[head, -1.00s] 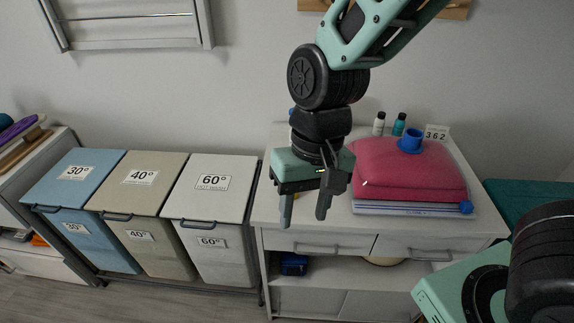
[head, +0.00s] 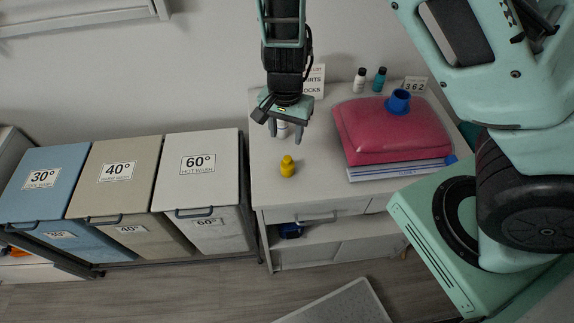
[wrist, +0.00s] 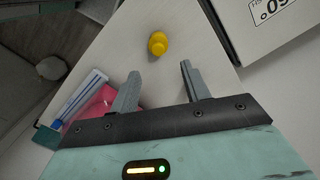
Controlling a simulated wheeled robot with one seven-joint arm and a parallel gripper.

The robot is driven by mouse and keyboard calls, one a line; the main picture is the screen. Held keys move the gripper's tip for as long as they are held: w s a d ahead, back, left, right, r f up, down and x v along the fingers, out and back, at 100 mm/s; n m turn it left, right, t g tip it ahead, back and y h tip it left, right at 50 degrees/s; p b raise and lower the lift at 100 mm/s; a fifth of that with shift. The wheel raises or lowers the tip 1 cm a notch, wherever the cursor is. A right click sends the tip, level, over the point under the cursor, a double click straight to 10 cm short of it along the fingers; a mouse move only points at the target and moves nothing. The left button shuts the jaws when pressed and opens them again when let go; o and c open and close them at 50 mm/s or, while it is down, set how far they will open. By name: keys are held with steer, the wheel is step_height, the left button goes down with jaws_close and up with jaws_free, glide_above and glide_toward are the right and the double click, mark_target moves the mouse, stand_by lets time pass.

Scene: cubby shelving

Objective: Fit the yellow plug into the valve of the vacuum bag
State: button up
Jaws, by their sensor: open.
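The yellow plug (head: 287,166) stands on the white cabinet top, left of the vacuum bag. It also shows in the wrist view (wrist: 157,44), beyond my fingertips and roughly between them. The red vacuum bag (head: 390,135) lies plump on a flat white and blue stack, with its blue valve (head: 398,101) sticking up from the top. In the wrist view only a pink part of the bag (wrist: 97,103) shows, left of my fingers. My gripper (head: 285,138) is open and empty, behind the plug and apart from it; its fingers also show in the wrist view (wrist: 160,80).
A 60° hamper (head: 197,170) stands left of the cabinet (head: 310,185). The cabinet top around the plug is clear.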

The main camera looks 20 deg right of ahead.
mark_target(287, 158)
step_height(287, 158, down, 9)
steer(key=shift+s+d, duration=0.15)
stand_by(0.4)
jaws_close()
